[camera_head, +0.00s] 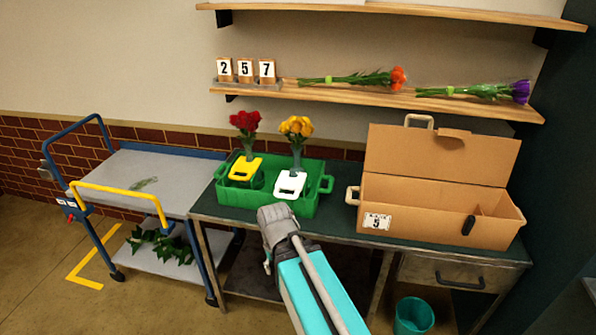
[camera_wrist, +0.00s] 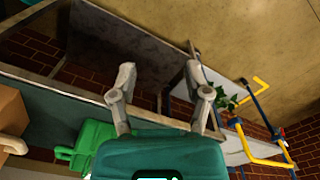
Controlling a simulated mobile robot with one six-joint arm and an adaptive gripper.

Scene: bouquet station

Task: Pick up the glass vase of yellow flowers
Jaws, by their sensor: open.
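The glass vase of yellow flowers (camera_head: 296,128) stands upright in the green crate (camera_head: 328,184) on the workbench, in the head view. Its lower part is hidden behind a white holder (camera_head: 290,185). A vase of red flowers (camera_head: 246,133) stands to its left, behind a yellow holder (camera_head: 245,167). My gripper, in the wrist view (camera_wrist: 162,85), is open with nothing between its fingers. In the head view my arm's end is in front of the bench, below and in front of the crate. The flowers do not show in the wrist view.
An open cardboard box (camera_head: 428,210) stands right of the crate on the bench (camera_head: 338,225). A blue trolley (camera_head: 165,172) stands at the left. Above, a shelf (camera_head: 400,101) holds number blocks (camera_head: 245,70) and two flower bunches (camera_head: 350,78). A teal bin (camera_head: 413,316) is on the floor.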

